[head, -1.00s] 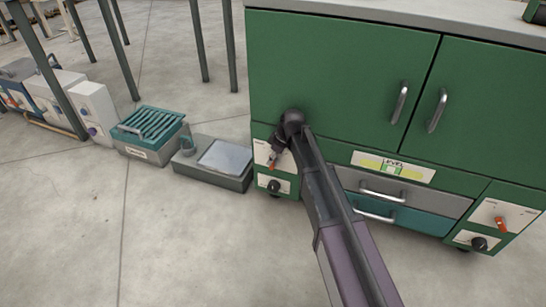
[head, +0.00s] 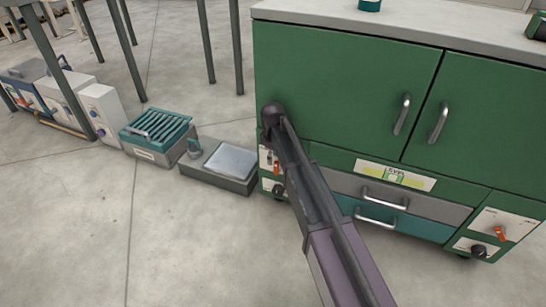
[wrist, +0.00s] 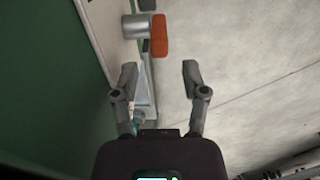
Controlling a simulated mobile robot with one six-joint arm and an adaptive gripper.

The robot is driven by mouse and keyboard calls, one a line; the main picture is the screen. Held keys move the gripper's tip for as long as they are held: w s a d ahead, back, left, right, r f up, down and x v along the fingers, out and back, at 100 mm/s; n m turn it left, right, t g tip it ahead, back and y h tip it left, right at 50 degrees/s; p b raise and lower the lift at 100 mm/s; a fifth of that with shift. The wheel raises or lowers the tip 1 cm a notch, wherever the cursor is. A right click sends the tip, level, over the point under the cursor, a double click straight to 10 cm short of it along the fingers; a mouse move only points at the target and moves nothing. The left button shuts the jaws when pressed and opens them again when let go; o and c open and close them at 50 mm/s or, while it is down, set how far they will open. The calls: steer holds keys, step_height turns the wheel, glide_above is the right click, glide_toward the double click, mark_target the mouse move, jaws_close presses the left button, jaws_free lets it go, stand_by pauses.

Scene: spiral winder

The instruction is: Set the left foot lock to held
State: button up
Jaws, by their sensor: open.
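The left foot lock is an orange-tipped lever (head: 276,168) on a pale panel at the cabinet's lower left. My arm covers part of that panel in the head view, so the lever's setting cannot be read. In the wrist view the orange grip (wrist: 160,36) sits on a grey round shaft, beyond the fingertips and roughly in line with the gap between them. My gripper (wrist: 160,69) is open and empty, apart from the lever. In the head view my gripper is mostly hidden by my arm. A similar right lever (head: 500,233) shows on the right panel.
The green cabinet (head: 345,80) has two doors, a level label (head: 394,175) and two drawers (head: 385,205). A black knob (head: 478,250) sits below the right lever. A grey tray unit (head: 222,165) and a teal slatted box (head: 155,135) stand left. The floor in front is clear.

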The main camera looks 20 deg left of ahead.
step_height(320, 180, up, 11)
steer(key=p, duration=1)
steer(key=shift+r+p, duration=0.15)
steer(key=shift+p, duration=0.15)
steer(key=shift+s, duration=0.1)
